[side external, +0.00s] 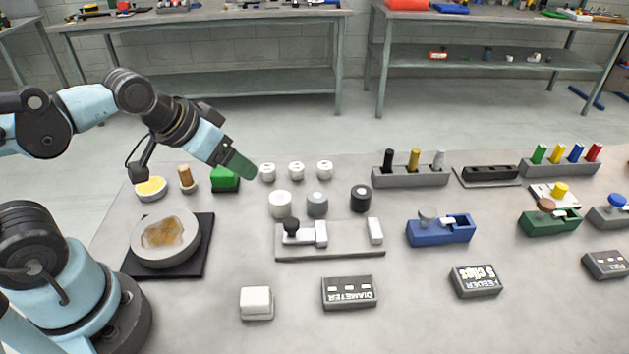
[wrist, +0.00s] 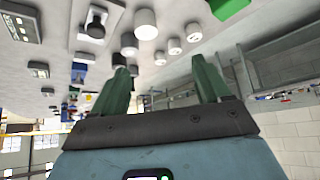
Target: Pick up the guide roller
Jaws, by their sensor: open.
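I cannot tell for sure which thing is the guide roller. Three short cylinders stand upright in a row mid-table: a white one (side external: 280,204), a grey one (side external: 317,204) and a black one (side external: 361,198). Behind them are three smaller white cylinders (side external: 296,171). My gripper (side external: 243,166) is above the table, left of the small cylinders and over the green block (side external: 225,182). In the wrist view its green fingers (wrist: 158,78) are apart with nothing between them. There, a large white cylinder (wrist: 145,24) and the small ones show beyond the fingers.
A grey fixture (side external: 330,248) with a black knob stands in front of the cylinders. A round dish on a black plate (side external: 207,247) is at left. Racks of coloured pegs (side external: 410,176) and blue (side external: 440,232) and green fixtures fill the right. Labelled blocks (side external: 348,293) lie in front.

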